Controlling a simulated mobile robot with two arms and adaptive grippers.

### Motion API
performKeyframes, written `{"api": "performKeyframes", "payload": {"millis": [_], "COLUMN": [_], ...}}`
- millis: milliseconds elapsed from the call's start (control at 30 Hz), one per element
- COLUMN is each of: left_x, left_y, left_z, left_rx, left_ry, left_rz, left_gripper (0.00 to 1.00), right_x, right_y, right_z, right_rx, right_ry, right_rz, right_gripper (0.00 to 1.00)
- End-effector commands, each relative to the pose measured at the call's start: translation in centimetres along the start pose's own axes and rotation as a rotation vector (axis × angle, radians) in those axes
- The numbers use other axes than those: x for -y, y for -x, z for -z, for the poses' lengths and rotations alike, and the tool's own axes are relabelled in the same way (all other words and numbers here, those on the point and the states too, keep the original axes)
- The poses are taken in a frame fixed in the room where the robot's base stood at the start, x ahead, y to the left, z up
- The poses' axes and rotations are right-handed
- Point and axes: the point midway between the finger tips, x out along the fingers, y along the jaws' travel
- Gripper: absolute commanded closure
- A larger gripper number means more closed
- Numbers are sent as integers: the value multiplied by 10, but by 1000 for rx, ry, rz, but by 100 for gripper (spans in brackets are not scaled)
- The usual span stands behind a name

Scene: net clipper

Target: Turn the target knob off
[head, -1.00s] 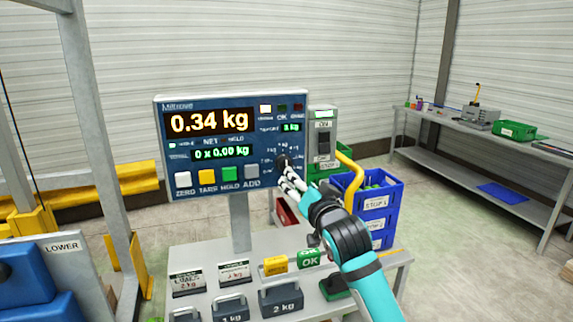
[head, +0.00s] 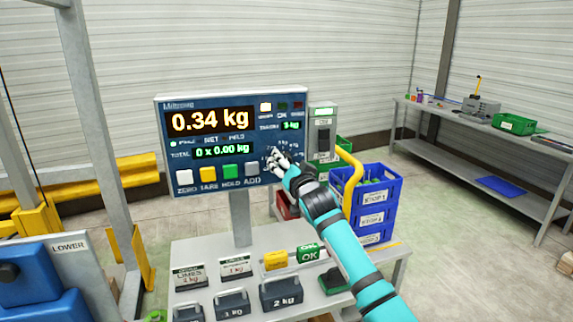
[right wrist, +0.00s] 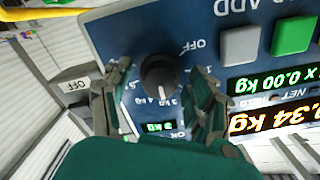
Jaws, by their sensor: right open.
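The target knob (right wrist: 158,78) is a round black dial on the blue scale panel (head: 240,178). Its white pointer mark faces the lower kg figures, away from the OFF label (right wrist: 195,47) in the right wrist view. The small green target readout (right wrist: 158,126) appears to read 3 kg. My right gripper (right wrist: 160,98) is open, with one finger on each side of the knob. I cannot tell whether the fingers touch it. In the head view my right gripper (head: 281,160) covers the knob at the panel's right side. My left gripper is out of view.
A grey switch box (head: 322,135) stands just right of the panel, with a yellow curved pipe (head: 352,178) beside it. Weights (head: 281,293) and signs sit on the table below. Blue crates (head: 375,190) stand behind my right arm.

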Motion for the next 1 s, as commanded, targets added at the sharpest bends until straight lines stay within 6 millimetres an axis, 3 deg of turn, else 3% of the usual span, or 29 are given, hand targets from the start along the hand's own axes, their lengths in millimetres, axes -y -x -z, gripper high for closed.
{"api": "performKeyframes", "payload": {"millis": [133, 533, 1000], "left_x": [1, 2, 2], "left_y": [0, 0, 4], "left_z": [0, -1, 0], "left_rx": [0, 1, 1], "left_ry": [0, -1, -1], "left_rz": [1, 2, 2], "left_gripper": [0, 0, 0], "right_x": [0, 0, 1], "right_y": [0, 0, 0], "right_z": [0, 0, 2], "right_rx": [0, 0, -2], "right_ry": [0, 0, 114], "right_rz": [1, 1, 1], "right_gripper": [43, 95, 96]}}
